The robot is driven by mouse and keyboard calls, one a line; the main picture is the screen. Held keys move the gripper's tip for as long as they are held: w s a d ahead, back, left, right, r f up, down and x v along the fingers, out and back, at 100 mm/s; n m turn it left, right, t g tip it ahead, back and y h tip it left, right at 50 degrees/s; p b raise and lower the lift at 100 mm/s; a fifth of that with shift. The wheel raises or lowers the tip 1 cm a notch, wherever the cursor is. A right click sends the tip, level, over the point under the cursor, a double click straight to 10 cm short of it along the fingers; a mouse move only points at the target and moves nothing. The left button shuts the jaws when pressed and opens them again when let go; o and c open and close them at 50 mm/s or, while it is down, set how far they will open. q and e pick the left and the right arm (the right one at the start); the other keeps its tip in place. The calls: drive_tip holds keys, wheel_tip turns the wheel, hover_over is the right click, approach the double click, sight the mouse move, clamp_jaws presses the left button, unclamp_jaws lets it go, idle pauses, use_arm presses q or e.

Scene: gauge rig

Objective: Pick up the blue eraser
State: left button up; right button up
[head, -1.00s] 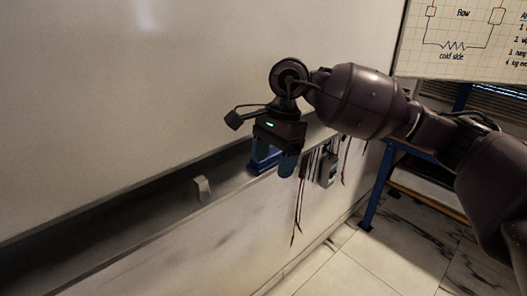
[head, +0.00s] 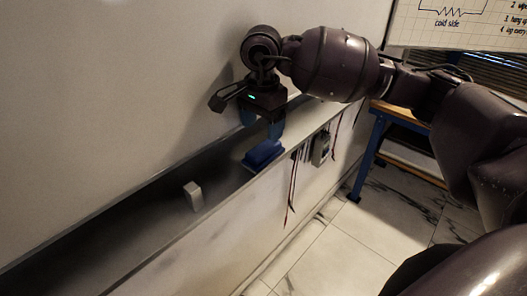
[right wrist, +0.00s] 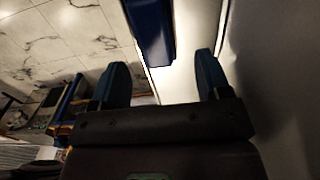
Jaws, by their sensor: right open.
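The blue eraser (head: 262,153) lies on the ledge under the large whiteboard. It also shows in the right wrist view (right wrist: 152,30), at the top between the lines of the two fingers and beyond their tips. My right gripper (head: 262,126) is open and empty, with blue fingers pointing down. It hangs just above the eraser, apart from it as far as I can see. In the right wrist view, both fingertips (right wrist: 160,72) stand wide apart. My left gripper is not in view.
A small white block (head: 194,196) stands on the ledge (head: 130,228), left of the eraser. Hanging leads (head: 292,185) and a handheld meter (head: 320,148) are on the wall face to the right. A blue-legged bench (head: 370,150) stands farther right. The ledge's left part is bare.

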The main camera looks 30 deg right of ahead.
sight(264, 147)
drive_tip(key=shift+s+f, duration=0.15)
drive_tip(key=shift+f, duration=0.35)
drive_tip(key=f, duration=0.1)
drive_tip(key=f+p, duration=0.1)
drive_tip(key=f, duration=0.1)
drive_tip(key=shift+s+f, duration=0.1)
drive_tip(key=shift+s, duration=0.2)
drive_tip(key=shift+f, duration=0.6)
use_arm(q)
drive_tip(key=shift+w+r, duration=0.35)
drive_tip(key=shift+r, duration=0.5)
use_arm(e)
drive_tip(key=shift+c, duration=0.4)
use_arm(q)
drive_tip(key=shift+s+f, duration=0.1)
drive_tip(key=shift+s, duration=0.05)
use_arm(e)
drive_tip(key=c, duration=0.9)
